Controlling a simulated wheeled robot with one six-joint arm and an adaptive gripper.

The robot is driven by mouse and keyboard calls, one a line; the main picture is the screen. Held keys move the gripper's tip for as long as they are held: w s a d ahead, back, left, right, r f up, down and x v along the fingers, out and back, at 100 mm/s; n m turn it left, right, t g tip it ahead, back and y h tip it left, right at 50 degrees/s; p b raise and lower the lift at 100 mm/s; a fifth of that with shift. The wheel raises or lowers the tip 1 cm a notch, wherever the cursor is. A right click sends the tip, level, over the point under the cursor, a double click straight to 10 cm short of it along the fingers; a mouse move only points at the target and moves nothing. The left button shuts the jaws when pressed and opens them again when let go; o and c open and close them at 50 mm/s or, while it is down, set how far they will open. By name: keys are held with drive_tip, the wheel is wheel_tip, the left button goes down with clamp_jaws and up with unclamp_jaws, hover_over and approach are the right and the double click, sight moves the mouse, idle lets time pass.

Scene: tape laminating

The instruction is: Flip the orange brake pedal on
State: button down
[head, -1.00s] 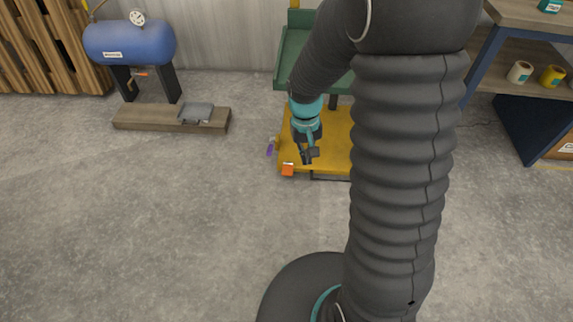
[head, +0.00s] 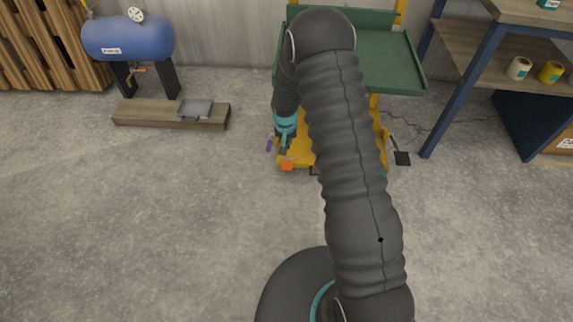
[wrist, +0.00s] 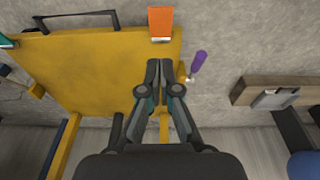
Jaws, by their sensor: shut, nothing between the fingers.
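The orange brake pedal (head: 287,165) sticks out at the front left corner of the yellow cart base (head: 298,150) in the head view. In the wrist view the orange pedal (wrist: 160,22) is at the top centre, beyond my fingertips and apart from them, at the edge of the yellow base (wrist: 95,70). My gripper (wrist: 159,66) is shut and empty above the base's edge. In the head view my gripper (head: 284,150) is just above the orange pedal, small and partly blended with the arm. I cannot tell its height above the pedal.
A purple handle (wrist: 199,61) sticks out beside the base, close to my gripper. A green tray (head: 385,65) tops the cart. A blue tank (head: 128,40) stands at left. Floor in front is clear.

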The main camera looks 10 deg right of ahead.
sight(286, 168)
idle(0.4)
drive_tip(key=f, duration=1.2)
drive_tip(key=shift+w+d+f, duration=0.1)
drive_tip(key=shift+w+f, duration=0.2)
drive_tip(key=shift+w, duration=0.1)
drive_tip(key=shift+s+f, duration=0.1)
drive_tip(key=shift+f, duration=0.45)
drive_tip(key=shift+f, duration=0.1)
drive_tip(key=f+b, duration=0.1)
drive_tip(key=b, duration=0.2)
drive_tip(key=s+f+b, duration=0.1)
drive_tip(key=f+b, duration=0.1)
drive_tip(key=b, duration=0.2)
drive_tip(key=f+b, duration=0.1)
drive_tip(key=b, duration=0.2)
drive_tip(key=shift+s+a+f+b, duration=0.15)
drive_tip(key=shift+s+a+b, duration=0.1)
drive_tip(key=shift+s+b, duration=0.15)
